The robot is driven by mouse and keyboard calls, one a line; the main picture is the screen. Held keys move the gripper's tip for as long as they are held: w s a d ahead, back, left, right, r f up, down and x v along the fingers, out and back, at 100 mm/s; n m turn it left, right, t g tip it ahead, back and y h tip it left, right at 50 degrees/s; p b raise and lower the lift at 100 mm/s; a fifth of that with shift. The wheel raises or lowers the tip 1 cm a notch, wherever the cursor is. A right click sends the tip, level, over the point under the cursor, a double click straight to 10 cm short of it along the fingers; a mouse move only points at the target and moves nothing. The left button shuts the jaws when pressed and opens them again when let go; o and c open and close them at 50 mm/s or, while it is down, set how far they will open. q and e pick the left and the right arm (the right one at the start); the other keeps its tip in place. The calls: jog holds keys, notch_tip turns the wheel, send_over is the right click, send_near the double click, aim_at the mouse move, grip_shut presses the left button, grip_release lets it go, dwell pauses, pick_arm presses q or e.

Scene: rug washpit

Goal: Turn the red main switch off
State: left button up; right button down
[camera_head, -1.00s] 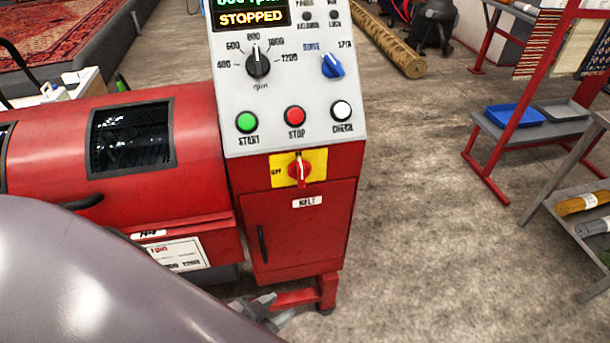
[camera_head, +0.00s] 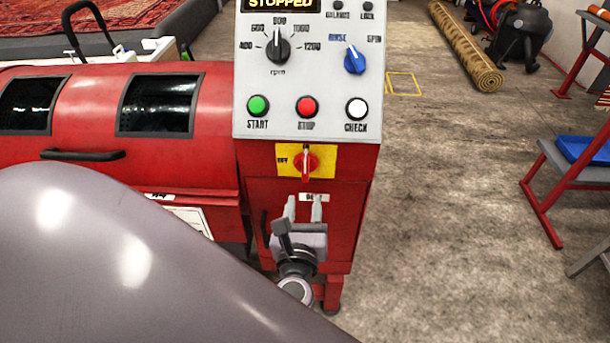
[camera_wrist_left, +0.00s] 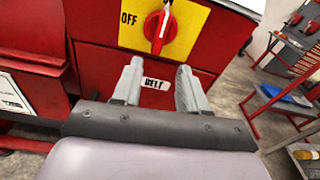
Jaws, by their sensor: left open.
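The red main switch (camera_head: 306,163) is a rotary knob on a yellow plate (camera_head: 327,160) on the front of the red machine cabinet. Its white-marked handle stands upright, and the OFF label is at the plate's left. In the left wrist view the red switch (camera_wrist_left: 160,26) is at the top, just beyond the fingertips. My left gripper (camera_head: 303,203) is open and empty, just below the switch and in front of the BELT label. In the wrist view its two fingers (camera_wrist_left: 157,75) point up toward the switch, apart from it. My right gripper is not in view.
Above the switch, the grey panel (camera_head: 250,75) carries green, red and white buttons, a black rpm knob (camera_head: 278,48), a blue knob (camera_head: 355,60) and a display reading STOPPED. A red drum (camera_head: 90,100) stands left. Open concrete floor (camera_head: 440,200) lies right.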

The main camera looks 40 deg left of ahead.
aim_at(305, 171)
pick_arm(q)
jog(key=shift+m+y, duration=0.5)
jog(key=shift+y, duration=0.1)
jog(key=w+a, duration=0.1)
jog(key=w, duration=0.1)
jog(key=w+a+r, duration=0.1)
jog(key=w, duration=0.1)
jog(key=w+a, duration=0.2)
jog(key=shift+w+r, duration=0.1)
jog(key=shift+r, duration=0.25)
grip_shut()
